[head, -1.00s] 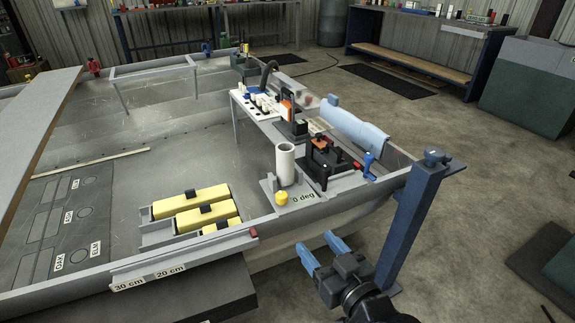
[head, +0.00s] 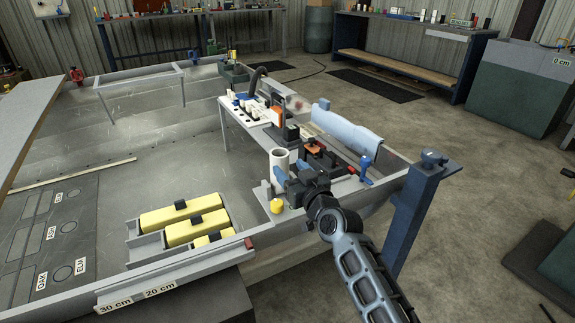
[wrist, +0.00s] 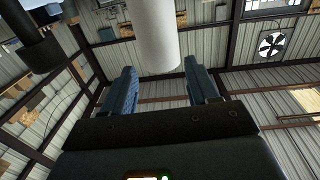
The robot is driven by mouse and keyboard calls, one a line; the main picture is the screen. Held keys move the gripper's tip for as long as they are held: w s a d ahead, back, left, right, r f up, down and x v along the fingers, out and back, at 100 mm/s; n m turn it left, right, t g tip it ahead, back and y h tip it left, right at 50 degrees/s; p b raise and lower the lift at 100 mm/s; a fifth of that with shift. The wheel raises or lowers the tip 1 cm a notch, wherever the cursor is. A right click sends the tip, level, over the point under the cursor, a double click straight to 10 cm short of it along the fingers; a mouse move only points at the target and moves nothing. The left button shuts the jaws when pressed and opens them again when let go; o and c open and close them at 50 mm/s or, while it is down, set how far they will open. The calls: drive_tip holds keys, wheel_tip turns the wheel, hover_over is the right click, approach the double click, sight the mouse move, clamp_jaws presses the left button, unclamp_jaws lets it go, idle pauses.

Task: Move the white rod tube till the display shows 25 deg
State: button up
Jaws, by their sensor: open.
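The white rod tube (head: 279,163) stands roughly upright on a small grey plate at the hull's near right corner. My gripper (head: 280,174) is at the tube in the head view, its blue fingers to either side of it. In the wrist view the white tube (wrist: 154,35) comes down from the top, ahead of and between the two open blue fingers (wrist: 165,90). I cannot tell whether either finger touches it. A yellow knob (head: 277,206) sits on the plate beside the tube. The display with the degree reading is hidden behind my gripper and arm.
A black clamp-like device (head: 322,158) stands right behind my gripper. A blue post (head: 412,215) rises to the right of my arm. Yellow blocks (head: 185,215) lie in a grey tray at left. A white rack (head: 250,112) and blue cloth (head: 346,127) are farther back.

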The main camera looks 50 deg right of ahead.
drive_tip(key=shift+x, duration=1.05)
clamp_jaws()
